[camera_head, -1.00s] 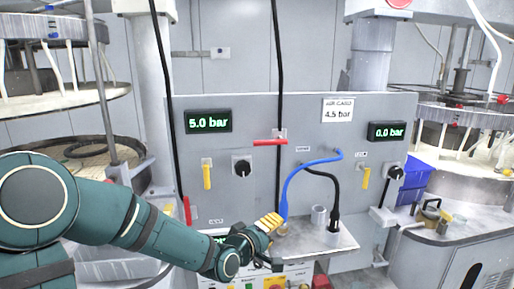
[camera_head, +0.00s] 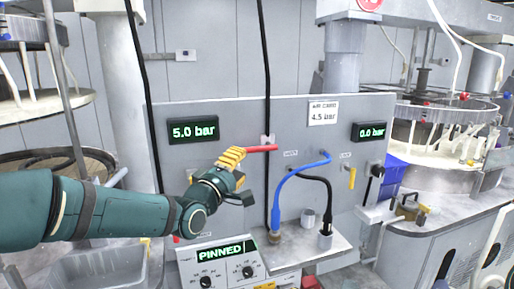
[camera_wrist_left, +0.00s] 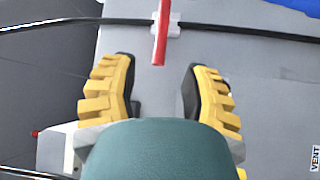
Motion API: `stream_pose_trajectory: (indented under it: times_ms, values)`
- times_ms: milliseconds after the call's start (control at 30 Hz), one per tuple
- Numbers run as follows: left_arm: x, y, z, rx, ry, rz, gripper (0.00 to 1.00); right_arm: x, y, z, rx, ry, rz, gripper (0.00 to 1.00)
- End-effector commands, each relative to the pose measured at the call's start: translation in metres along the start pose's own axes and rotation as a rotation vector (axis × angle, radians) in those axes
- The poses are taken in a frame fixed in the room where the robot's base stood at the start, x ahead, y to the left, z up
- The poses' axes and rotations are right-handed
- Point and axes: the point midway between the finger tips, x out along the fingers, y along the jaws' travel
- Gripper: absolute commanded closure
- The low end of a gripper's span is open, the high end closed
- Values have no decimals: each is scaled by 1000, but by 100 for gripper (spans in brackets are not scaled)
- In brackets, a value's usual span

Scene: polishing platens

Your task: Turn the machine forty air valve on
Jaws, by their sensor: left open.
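A red valve handle (camera_head: 262,148) lies level across the black vertical line on the grey panel (camera_head: 300,115). My left gripper (camera_head: 238,165), with yellow ribbed fingers, is open just left of and below it. In the left wrist view, the red handle (camera_wrist_left: 161,38) points down toward the gap between the open fingertips (camera_wrist_left: 157,70); they appear apart from it. A yellow lever (camera_head: 352,178) hangs vertically on the right of the panel. No label naming machine forty is readable. My right gripper is not in view.
Displays read 5.0 bar (camera_head: 193,130) and 0.0 bar (camera_head: 370,132); a card (camera_head: 323,113) reads 4.5 bar. A blue hose (camera_head: 285,178) and black hose (camera_head: 328,195) rise from a small shelf right of my gripper. A PINNED control box (camera_head: 222,254) sits below.

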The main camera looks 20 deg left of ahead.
Motion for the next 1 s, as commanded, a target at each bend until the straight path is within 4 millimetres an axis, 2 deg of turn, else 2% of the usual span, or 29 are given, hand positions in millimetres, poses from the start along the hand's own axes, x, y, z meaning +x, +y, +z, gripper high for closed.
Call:
stream_pose_trajectory:
  times_ms: [400, 600, 800, 1000]
  values:
    - [72, 1, 0, -5, -1, 1, 53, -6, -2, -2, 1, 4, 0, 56]
    - [96, 1, 0, -2, 0, 0, 53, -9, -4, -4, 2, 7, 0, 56]
    - [107, 0, 0, 0, 0, -1, 53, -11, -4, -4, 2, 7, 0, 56]
    - [108, -1, 0, 0, 0, -2, 53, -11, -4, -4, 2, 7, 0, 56]
